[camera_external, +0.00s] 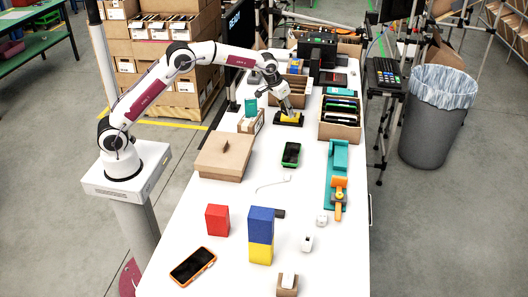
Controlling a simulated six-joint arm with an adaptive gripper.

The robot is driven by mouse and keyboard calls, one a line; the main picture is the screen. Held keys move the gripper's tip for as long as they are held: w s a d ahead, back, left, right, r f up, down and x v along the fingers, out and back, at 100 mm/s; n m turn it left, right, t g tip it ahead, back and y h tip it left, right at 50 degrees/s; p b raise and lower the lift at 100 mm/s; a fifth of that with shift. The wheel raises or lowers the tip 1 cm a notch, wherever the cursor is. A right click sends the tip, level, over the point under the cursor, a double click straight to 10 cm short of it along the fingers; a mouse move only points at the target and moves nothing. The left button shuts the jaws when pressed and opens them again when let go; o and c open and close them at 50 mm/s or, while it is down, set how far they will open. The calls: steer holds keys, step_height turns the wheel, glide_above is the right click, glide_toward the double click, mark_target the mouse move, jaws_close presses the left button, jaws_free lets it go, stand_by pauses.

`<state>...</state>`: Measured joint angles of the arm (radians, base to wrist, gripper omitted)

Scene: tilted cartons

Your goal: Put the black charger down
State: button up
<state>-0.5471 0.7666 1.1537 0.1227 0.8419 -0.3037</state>
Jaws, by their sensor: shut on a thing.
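My gripper (287,108) is at the far part of the white table, pointing down, shut on a small dark thing taken to be the black charger. Its outline is largely hidden by the fingers and too small to make out. Just below the fingertips is a flat black thing with a yellow part (289,119). I cannot tell whether the held thing touches it.
An open carton of dark flat items (340,117) stands to the right. Nearer are a green-edged black device (291,154), coloured blocks (260,224) and a small black thing (280,214).

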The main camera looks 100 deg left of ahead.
steer(key=shift+f, duration=0.15)
glide_above(288, 134)
steer(key=s, duration=0.1)
steer(key=shift+d+f, duration=0.25)
steer(key=shift+f, duration=0.95)
steer(key=shift+d+f, duration=0.2)
steer(key=shift+f, duration=0.95)
steer(key=shift+f, duration=2.5)
steer(key=shift+f, duration=0.1)
steer(key=o, duration=1.1)
steer(key=shift+v, duration=6.15)
